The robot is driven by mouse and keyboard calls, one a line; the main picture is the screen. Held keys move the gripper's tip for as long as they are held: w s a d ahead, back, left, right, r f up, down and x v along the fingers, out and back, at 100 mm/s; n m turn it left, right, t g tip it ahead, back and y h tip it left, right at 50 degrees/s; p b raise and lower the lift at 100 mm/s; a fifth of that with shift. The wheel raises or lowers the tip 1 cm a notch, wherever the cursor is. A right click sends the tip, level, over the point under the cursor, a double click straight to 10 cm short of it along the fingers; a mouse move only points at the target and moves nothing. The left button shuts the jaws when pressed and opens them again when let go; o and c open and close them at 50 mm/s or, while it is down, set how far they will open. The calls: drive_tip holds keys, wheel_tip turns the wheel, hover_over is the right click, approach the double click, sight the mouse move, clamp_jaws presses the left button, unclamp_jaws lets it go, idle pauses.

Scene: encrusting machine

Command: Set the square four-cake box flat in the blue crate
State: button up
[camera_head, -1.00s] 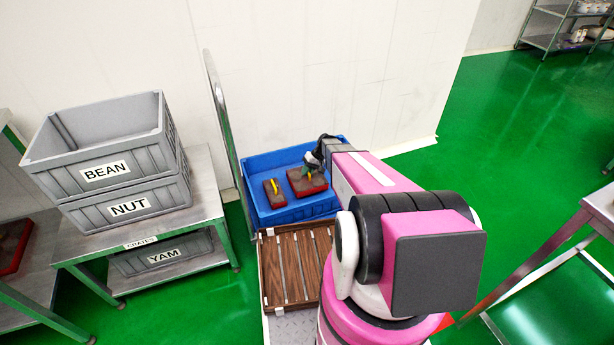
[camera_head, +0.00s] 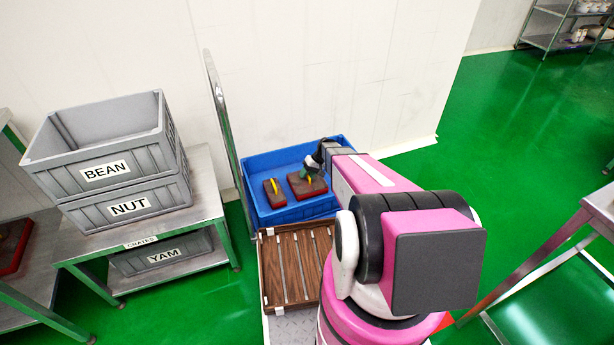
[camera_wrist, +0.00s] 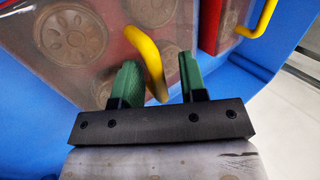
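The square four-cake box (camera_head: 298,188), red with a clear top and a yellow handle, lies in the blue crate (camera_head: 262,212), looking flat. In the wrist view the box (camera_wrist: 65,40) shows round patterned cakes under its lid. My gripper (camera_wrist: 158,66) has its green fingers apart, one on each side of the yellow handle (camera_wrist: 148,55), with gaps showing on both sides. In the head view my gripper (camera_head: 311,170) is over the box and hides part of its far side.
A smaller red box (camera_head: 275,194) with a yellow handle lies left of the square box in the crate. A brown slatted wooden tray (camera_head: 290,268) sits in front of the crate. A metal upright rail (camera_head: 219,120) stands at the crate's left. Grey crates (camera_head: 115,205) stand on a table further left.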

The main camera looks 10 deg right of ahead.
drive_tip(key=v, duration=1.2)
drive_tip(key=s+a+r+m+h, duration=0.1)
drive_tip(key=s+a+r+h, duration=0.2)
drive_tip(key=s+r, duration=0.6)
drive_tip(key=s+a+r+m+t+h, duration=0.1)
drive_tip(key=s+a+r+h, duration=0.2)
drive_tip(key=s+r, duration=0.5)
drive_tip(key=s, duration=0.7)
drive_tip(key=shift+s+a+r+h, duration=0.3)
drive_tip(key=shift+s+r, duration=0.05)
drive_tip(key=shift+r, duration=0.05)
